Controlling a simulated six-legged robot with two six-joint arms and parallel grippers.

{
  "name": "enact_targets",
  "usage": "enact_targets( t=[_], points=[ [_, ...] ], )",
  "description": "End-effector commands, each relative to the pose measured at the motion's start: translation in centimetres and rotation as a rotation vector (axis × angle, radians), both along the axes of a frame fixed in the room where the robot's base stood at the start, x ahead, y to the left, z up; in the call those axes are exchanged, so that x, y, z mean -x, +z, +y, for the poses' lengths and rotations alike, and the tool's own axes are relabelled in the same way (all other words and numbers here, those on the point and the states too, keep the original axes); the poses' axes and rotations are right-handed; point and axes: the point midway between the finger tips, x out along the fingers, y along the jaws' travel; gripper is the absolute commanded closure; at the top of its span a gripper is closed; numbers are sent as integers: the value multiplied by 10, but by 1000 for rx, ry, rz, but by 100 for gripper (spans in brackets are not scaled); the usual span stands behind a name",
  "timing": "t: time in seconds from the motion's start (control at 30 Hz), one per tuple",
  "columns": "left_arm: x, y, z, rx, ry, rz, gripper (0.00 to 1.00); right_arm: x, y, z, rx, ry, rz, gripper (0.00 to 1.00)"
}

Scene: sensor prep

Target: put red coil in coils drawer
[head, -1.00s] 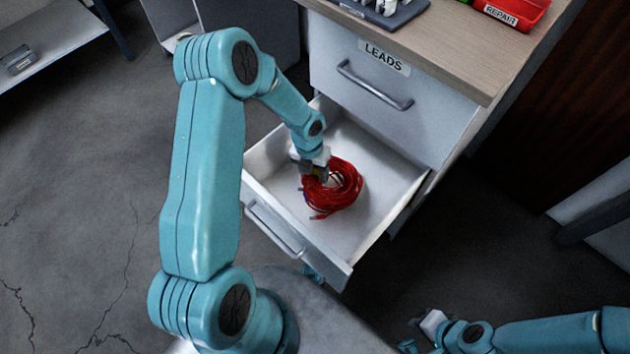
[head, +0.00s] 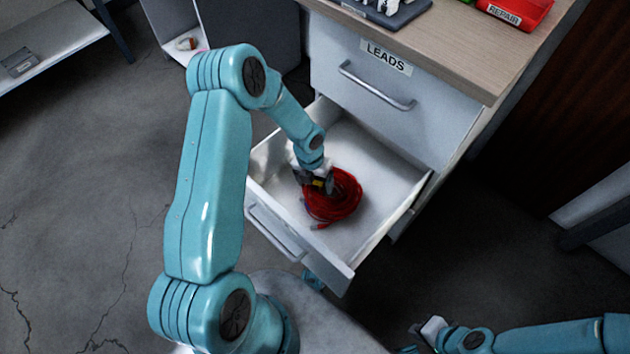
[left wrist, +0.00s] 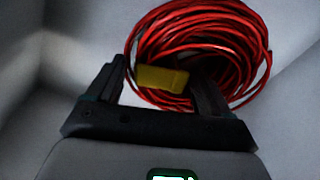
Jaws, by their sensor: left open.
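The red coil (head: 334,198) lies inside the open lower drawer (head: 376,220), near its middle. In the left wrist view the coil (left wrist: 200,45) fills the upper middle, with a yellow tag (left wrist: 161,78) on its near side. My left gripper (head: 316,184) is down in the drawer at the coil's left edge. In the left wrist view its two dark fingers (left wrist: 165,85) are spread apart, with the yellow tag between them. Whether the fingers touch the coil I cannot tell. My right gripper (head: 425,332) is low at the right, away from the drawer; its fingers are too small to read.
A closed drawer labelled LEADS (head: 388,100) is above the open one. The worktop (head: 440,50) holds a grey tray (head: 385,12) and a red REPAIR bin (head: 515,10). A low shelf (head: 45,40) stands at the far left. The floor to the left is clear.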

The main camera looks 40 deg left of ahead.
Motion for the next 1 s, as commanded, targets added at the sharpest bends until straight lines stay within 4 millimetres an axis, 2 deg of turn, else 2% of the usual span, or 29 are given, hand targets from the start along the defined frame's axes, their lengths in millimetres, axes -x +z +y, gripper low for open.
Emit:
enact_targets(
  t=[0.17,0.4,0.6,0.73,1.0],
  points=[
    [0,21,2,-2,1,-2,20,0,10,0,0,0,0,100],
    [1,77,8,-1,1,-4,20,0,31,0,0,0,0,100],
    [3,109,11,-1,-1,-1,20,0,41,0,0,0,0,100],
    [3,118,12,0,1,-1,20,0,42,0,0,0,0,100],
    [4,119,13,0,0,1,20,0,42,0,0,0,0,100]
  ],
)
